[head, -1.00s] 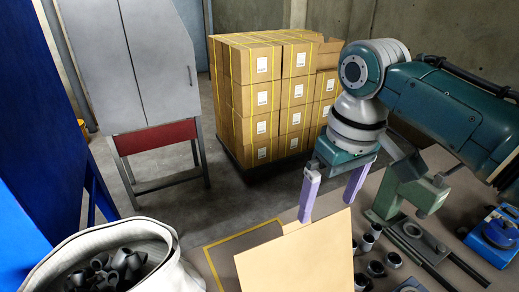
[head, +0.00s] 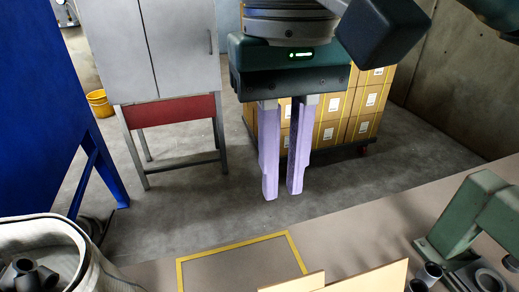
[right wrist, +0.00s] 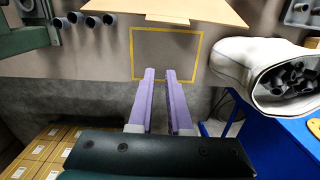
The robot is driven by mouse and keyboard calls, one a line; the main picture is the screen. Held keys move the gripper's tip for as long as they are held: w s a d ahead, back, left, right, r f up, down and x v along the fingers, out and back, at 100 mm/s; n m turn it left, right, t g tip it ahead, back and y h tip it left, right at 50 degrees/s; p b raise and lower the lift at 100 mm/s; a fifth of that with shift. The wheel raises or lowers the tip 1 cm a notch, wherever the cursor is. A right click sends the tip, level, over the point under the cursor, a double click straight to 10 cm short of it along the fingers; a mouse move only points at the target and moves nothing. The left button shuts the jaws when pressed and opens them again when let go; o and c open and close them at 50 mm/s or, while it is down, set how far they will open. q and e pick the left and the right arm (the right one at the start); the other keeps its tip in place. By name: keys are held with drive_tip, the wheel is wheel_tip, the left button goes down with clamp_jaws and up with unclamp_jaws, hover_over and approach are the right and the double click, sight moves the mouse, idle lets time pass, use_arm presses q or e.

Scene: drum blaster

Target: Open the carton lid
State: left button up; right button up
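The carton shows only in part: a tan cardboard panel (head: 372,279) with a smaller flap piece (head: 294,284) beside it, cut off at the bottom of the head view. The panel also shows at the top of the right wrist view (right wrist: 205,9). My right gripper (head: 283,193) points down, away from the cardboard and beyond the table's far edge in the head view. Its lilac fingers are parallel with a narrow empty gap, also seen in the right wrist view (right wrist: 161,72). My left gripper is not in view.
A yellow-outlined rectangle (head: 240,241) on the table is bare. A white sack (head: 45,236) of dark pipe fittings stands at left. A green bracket (head: 462,218) and dark fittings (head: 431,272) sit at right. Stacked boxes (head: 370,99) and a grey cabinet (head: 150,50) stand behind.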

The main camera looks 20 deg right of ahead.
drive_tip(key=shift+s+f, duration=0.1)
drive_tip(key=shift+f, duration=0.25)
drive_tip(key=shift+c, duration=0.7)
drive_tip(key=f, duration=0.5)
drive_tip(key=s+f, duration=0.1)
drive_tip(key=f, duration=0.2)
drive_tip(key=shift+a+f, duration=0.2)
drive_tip(key=shift+a, duration=0.1)
clamp_jaws()
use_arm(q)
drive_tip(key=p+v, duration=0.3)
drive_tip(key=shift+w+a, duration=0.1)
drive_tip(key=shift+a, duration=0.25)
use_arm(e)
drive_tip(key=s, duration=0.3)
drive_tip(key=shift+s+r, duration=0.25)
drive_tip(key=shift+r, duration=0.15)
